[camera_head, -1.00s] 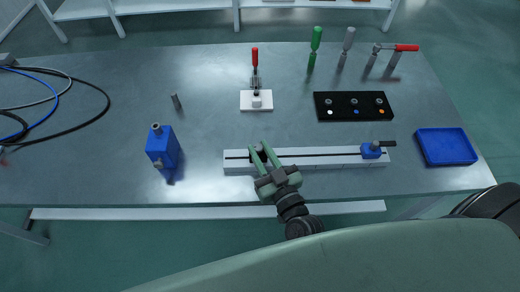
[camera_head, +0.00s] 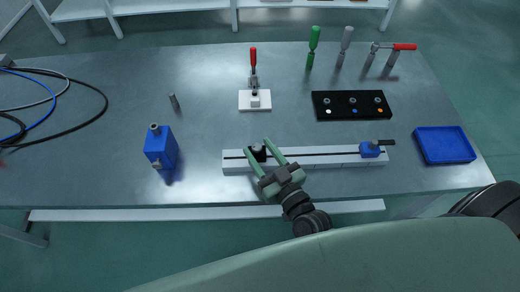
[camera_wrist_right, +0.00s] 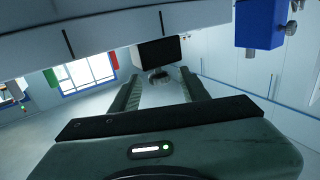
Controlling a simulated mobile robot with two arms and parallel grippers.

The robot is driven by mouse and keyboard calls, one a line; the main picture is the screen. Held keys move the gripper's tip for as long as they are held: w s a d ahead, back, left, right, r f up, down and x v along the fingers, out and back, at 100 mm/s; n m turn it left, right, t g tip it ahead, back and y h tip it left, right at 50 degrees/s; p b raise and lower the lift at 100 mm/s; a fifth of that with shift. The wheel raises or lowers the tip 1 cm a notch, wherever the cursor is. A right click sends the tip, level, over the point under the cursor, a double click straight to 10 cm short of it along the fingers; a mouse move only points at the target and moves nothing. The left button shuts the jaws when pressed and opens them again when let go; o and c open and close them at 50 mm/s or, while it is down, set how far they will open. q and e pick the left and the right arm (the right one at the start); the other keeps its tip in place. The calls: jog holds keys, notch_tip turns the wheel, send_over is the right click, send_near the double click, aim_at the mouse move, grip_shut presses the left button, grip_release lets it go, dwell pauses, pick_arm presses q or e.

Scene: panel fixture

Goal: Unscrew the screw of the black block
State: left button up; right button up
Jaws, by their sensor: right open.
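A small black block (camera_head: 258,152) sits at the left end of a white slotted rail (camera_head: 320,158) near the table's front edge. In the right wrist view the black block (camera_wrist_right: 158,52) shows with a dark screw (camera_wrist_right: 158,76) on its near side. My right gripper (camera_head: 257,147) is open, its fingers on either side of the block in the head view. In the right wrist view my gripper (camera_wrist_right: 159,82) has its fingertips left and right of the screw, with visible gaps. Whether either finger touches it I cannot tell. My left gripper is out of view.
A blue box (camera_head: 161,148) stands left of the rail. A blue slider (camera_head: 371,149) sits at the rail's right end, with a blue tray (camera_head: 446,146) beyond. A white clamp base (camera_head: 270,101) and a black panel (camera_head: 352,105) lie behind. Table between rail and panel is clear.

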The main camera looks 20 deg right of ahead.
jog(key=b+v, duration=0.1)
jog(key=v, duration=0.6)
jog(key=shift+s, duration=0.3)
